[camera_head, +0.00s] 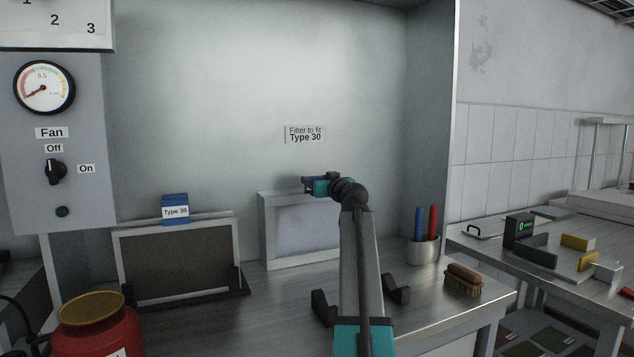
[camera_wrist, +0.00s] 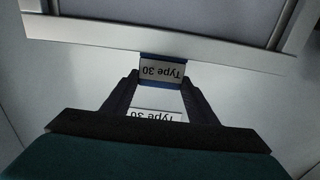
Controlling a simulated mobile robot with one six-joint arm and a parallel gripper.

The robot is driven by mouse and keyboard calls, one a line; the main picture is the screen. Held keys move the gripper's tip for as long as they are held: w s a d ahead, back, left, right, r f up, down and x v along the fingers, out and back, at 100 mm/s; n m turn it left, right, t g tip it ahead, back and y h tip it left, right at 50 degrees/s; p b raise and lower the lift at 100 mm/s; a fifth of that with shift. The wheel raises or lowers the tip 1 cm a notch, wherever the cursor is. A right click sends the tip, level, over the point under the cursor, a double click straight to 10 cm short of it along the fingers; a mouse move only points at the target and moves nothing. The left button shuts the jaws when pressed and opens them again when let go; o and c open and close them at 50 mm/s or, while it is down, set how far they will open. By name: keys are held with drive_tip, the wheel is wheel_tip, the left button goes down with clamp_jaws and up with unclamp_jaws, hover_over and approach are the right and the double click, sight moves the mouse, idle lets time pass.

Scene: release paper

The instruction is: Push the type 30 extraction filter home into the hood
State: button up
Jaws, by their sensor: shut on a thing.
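A pale filter with a light frame and greyish panel (camera_head: 303,232) stands upright in front of the hood's back wall (camera_head: 230,80). Its frame fills the top of the wrist view (camera_wrist: 110,33). My gripper (camera_head: 308,184) is shut on the blue tab marked Type 30 (camera_wrist: 162,71) at the filter's top edge. I cannot tell whether the filter's foot touches the bench or sits in a seat. A sign reading "Filter to fit Type 30" (camera_head: 304,134) is on the back wall above it. My arm hides the filter's right side.
A dark-panelled filter (camera_head: 180,265) with a blue Type 30 tab stands at left in a black holder. A red drum (camera_head: 95,325) is at front left. A pen cup (camera_head: 424,250) and brush (camera_head: 463,280) stand at right. The fan knob (camera_head: 56,171) is on the left panel.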

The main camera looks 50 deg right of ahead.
drive_tip(key=shift+f, duration=0.15)
drive_tip(key=o, duration=1.8)
drive_tip(key=shift+s, duration=0.15)
drive_tip(key=v, duration=1.3)
drive_tip(key=shift+s+a, duration=0.2)
drive_tip(key=shift+s, duration=0.1)
drive_tip(key=shift+p, duration=0.35)
